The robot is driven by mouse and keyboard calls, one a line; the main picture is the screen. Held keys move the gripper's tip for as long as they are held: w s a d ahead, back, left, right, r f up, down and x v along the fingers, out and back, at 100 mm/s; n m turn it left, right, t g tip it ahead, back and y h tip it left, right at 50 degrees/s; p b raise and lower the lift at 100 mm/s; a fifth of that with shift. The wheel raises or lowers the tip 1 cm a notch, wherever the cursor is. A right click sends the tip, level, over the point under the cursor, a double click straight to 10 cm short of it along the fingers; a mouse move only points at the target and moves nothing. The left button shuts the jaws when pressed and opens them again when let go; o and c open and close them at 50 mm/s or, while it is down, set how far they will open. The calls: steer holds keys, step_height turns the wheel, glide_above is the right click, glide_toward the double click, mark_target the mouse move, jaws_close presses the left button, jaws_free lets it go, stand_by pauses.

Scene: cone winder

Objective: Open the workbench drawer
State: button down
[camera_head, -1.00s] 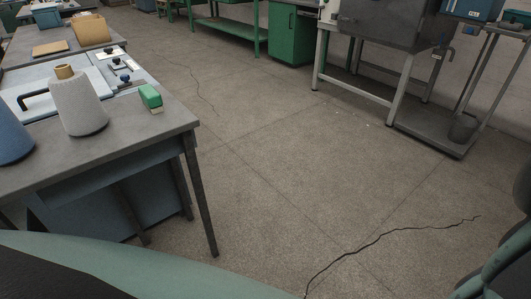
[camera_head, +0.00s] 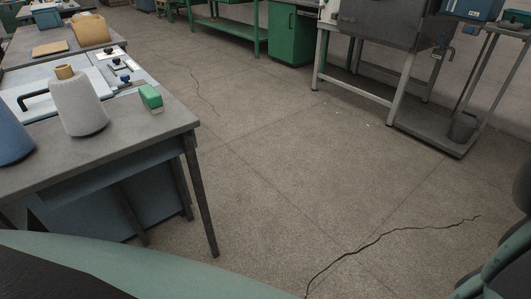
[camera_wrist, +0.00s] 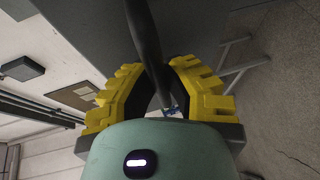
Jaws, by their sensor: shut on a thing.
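In the wrist view, the yellow-padded fingers of my gripper (camera_wrist: 160,72) are closed around a dark round bar (camera_wrist: 146,40), which looks like a handle. The bar runs up between the fingers towards a flat dark grey surface (camera_wrist: 90,30). I cannot tell for sure that this surface is the drawer front. In the head view, the workbench (camera_head: 150,135) stands at the left, with a blue-grey panel (camera_head: 115,172) under its top. My gripper and the handle are out of the head view, and no drawer interior shows.
The floor (camera_head: 300,180) to the right is clear. A grey machine stand (camera_head: 360,95) and a trolley (camera_head: 435,130) stand farther off.

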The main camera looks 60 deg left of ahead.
steer(key=a+b, duration=0.1)
steer(key=a, duration=0.2)
steer(key=shift+s+a, duration=0.1)
steer(key=shift+a, duration=0.15)
steer(key=c, duration=1)
jaws_free()
steer(key=v, duration=1.2)
